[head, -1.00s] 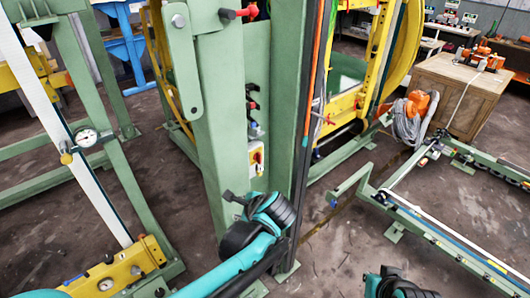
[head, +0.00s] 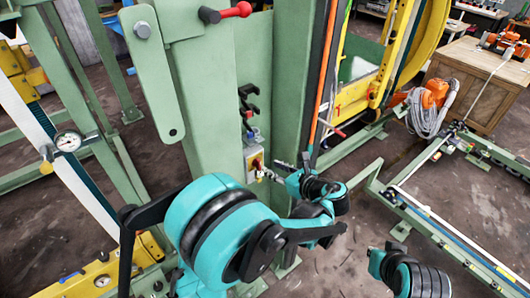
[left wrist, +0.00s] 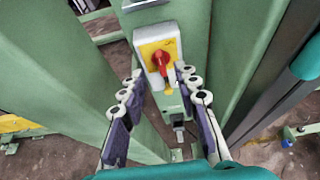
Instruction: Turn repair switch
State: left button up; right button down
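The repair switch is a red knob (left wrist: 162,60) on a yellow plate with a grey box, fixed to a green post. In the head view the switch box (head: 253,159) shows small on the side of the post, partly hidden by my arm. My left gripper (head: 268,174) is close in front of it. In the left wrist view the left gripper (left wrist: 160,84) has its two fingers spread apart, one on each side below the red knob. Nothing is between them, and they look apart from the knob. My right gripper is not in view; only part of my right arm shows.
The green post (head: 215,95) stands beside the switch, with a red-tipped lever (head: 226,12) above. Black hooks (head: 248,100) are above the switch box. Orange and dark cables (head: 322,85) run down the right side. A green floor frame (head: 425,215) lies at right.

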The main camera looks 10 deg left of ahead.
aim_at(260, 162)
pick_arm(q)
jog(key=b+x, duration=0.1)
jog(key=x, duration=0.6)
jog(key=shift+w+a+f, duration=0.1)
jog(key=shift+w+a, duration=0.05)
jog(key=shift+a, duration=0.1)
grip_shut()
